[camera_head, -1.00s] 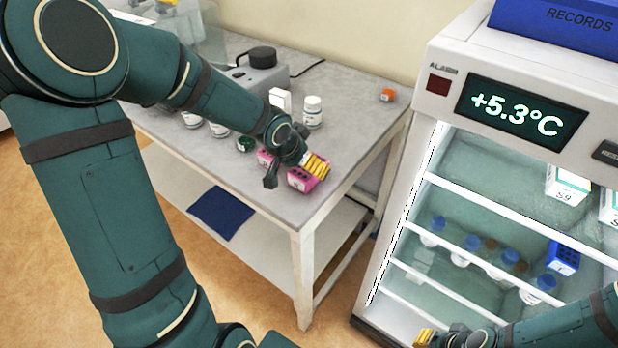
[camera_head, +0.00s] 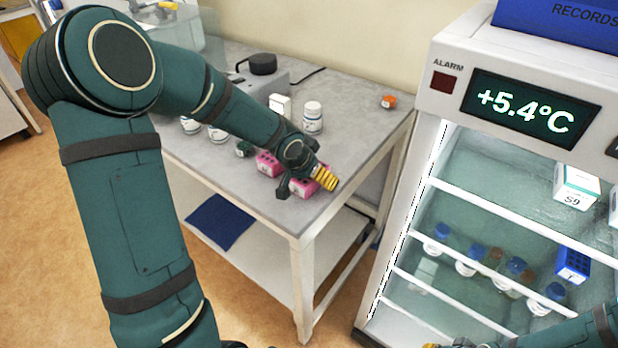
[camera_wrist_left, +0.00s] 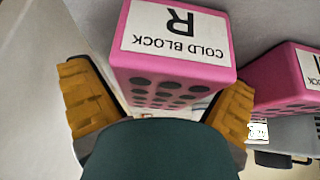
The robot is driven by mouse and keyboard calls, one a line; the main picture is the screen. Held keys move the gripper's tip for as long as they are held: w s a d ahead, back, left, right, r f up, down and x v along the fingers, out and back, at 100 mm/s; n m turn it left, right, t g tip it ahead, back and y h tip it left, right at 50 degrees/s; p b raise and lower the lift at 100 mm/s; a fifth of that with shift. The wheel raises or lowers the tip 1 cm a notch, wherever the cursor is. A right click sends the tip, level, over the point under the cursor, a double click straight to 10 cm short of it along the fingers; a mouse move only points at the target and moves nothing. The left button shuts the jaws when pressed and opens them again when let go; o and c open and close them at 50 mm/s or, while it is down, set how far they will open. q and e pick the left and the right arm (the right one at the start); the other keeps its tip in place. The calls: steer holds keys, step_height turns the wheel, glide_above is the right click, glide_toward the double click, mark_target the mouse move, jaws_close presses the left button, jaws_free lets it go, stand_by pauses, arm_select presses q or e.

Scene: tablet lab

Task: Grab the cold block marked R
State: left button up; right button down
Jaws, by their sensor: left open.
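The pink cold block marked R (camera_wrist_left: 172,45) fills the upper middle of the left wrist view, its label upside down and its holed face toward me. In the head view this block (camera_head: 303,188) is partly hidden by my left gripper, near the table's front corner. My left gripper (camera_head: 324,178) is open, and in the wrist view its yellow fingers (camera_wrist_left: 160,100) stand on either side of the block's near end. I cannot tell whether they touch it. My right gripper (camera_head: 445,345) barely shows at the bottom edge; its jaws are unclear.
A second pink block (camera_head: 268,163) sits close by on the left, also at right in the wrist view (camera_wrist_left: 290,78). A white bottle (camera_head: 313,117) and an orange item (camera_head: 388,102) stand behind on the table (camera_head: 352,135). The fridge (camera_head: 405,230) is at right.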

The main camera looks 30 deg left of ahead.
arm_select(q)
steer(key=shift+f, duration=0.25)
stand_by(0.4)
steer(key=c, duration=1.4)
